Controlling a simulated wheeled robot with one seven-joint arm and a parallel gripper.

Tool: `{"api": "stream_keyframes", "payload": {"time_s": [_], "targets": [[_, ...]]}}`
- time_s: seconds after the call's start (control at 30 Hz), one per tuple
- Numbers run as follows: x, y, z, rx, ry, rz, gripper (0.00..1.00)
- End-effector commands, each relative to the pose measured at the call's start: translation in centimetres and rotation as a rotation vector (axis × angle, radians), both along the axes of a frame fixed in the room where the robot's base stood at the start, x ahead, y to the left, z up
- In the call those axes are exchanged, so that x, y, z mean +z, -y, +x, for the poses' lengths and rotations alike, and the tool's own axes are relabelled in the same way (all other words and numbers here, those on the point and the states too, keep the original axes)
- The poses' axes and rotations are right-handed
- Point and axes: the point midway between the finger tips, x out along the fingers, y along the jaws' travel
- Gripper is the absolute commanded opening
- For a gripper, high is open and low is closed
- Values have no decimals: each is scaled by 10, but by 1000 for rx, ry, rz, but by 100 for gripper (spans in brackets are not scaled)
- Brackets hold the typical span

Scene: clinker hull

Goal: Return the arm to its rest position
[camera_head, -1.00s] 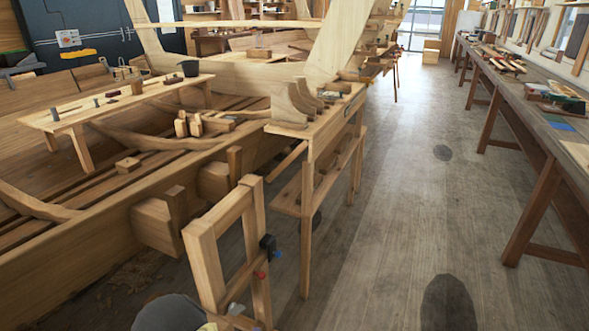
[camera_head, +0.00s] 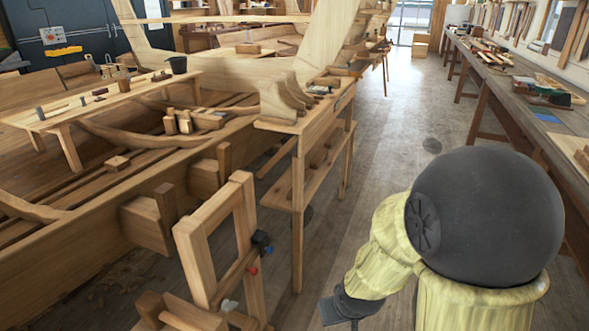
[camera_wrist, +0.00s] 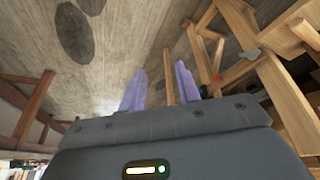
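My gripper (camera_wrist: 160,88) shows in the wrist view as two purple fingers standing apart, with nothing held between them. Behind them are the floor and a wooden post. In the head view my arm (camera_head: 485,215), with a large dark rounded joint and pale yellow links, fills the lower right. Its dark far end (camera_head: 350,304) hangs low over the floor, right of the wooden frame. The fingers cannot be made out there.
A wooden frame (camera_head: 194,262) with small clamps stands at lower centre, near the narrow stand (camera_head: 298,165) beside the hull (camera_head: 85,222). A long workbench (camera_head: 510,92) runs along the right. The aisle floor (camera_head: 395,135) between is clear.

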Motion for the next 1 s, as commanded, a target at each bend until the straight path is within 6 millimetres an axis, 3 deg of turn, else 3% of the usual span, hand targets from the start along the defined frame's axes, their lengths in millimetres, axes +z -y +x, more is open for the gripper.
{"api": "stream_keyframes", "payload": {"time_s": [0.1,0.4,0.73,1.0], "targets": [[18,20,-17,-78,-48,16,33],[51,53,-58,-220,-153,23,33],[104,51,-56,-210,-152,23,33],[167,51,-56,-209,-151,23,33]]}}
